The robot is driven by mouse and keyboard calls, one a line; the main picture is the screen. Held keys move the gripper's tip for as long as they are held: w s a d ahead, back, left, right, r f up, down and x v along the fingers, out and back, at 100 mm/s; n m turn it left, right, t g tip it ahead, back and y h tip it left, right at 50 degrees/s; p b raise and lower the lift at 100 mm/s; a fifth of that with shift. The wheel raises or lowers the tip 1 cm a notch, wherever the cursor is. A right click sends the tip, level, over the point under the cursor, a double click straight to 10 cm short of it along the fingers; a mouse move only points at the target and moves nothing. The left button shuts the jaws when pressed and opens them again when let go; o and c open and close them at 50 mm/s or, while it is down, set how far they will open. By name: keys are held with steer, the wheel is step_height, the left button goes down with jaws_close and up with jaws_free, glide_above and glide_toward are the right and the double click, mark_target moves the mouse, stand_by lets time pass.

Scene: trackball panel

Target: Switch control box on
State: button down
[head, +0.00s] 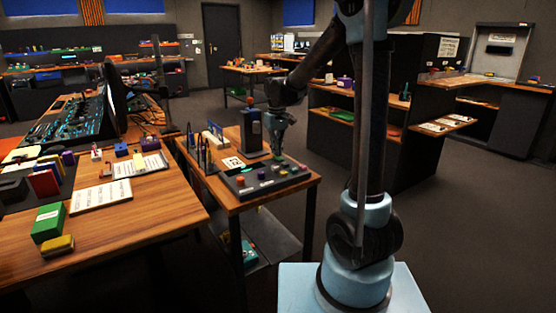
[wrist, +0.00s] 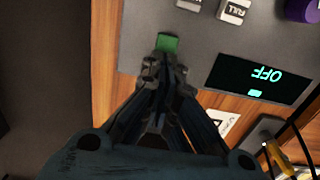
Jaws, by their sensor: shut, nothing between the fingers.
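The control box (head: 238,185) is a dark grey slab on the small wooden table, with several buttons and knobs on top. In the wrist view the control box (wrist: 150,20) has a dark display (wrist: 257,80) reading "OFF", upside down in the picture. A green button (wrist: 167,42) sits on the box near its edge. My gripper (wrist: 163,62) is shut and empty, its tips right at the green button and partly covering it. I cannot tell whether they touch. In the head view my gripper (head: 278,152) points down over the back part of the box.
A dark upright device (head: 251,133) stands behind the box, close to my gripper. White keys (wrist: 234,10), one marked "FULL", and a purple knob (wrist: 301,10) are on the box. A wooden desk (head: 130,215) with blocks and papers stands at the left. The floor at the right is clear.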

steer(key=shift+f, duration=0.4)
stand_by(0.4)
steer(key=shift+r, duration=3.45)
steer(key=shift+d, duration=0.1)
steer(key=s+d+r+m, duration=0.1)
steer(key=s+d+m, duration=0.1)
steer(key=s+d, duration=0.7)
steer(key=s+d+f+m, duration=0.1)
steer(key=s+d+f, duration=0.3)
steer(key=s, duration=0.3)
steer(key=s+d+f+m+t, duration=0.1)
steer(key=s+d+f, duration=0.3)
steer(key=s, duration=0.4)
steer(key=s+d+f+m+t, duration=0.1)
steer(key=s+d+f+m, duration=0.1)
steer(key=s+d+f, duration=0.2)
steer(key=s, duration=0.3)
steer(key=shift+s+d+f+m, duration=0.15)
steer(key=shift+s+f+m, duration=0.15)
steer(key=shift+s+f, duration=0.1)
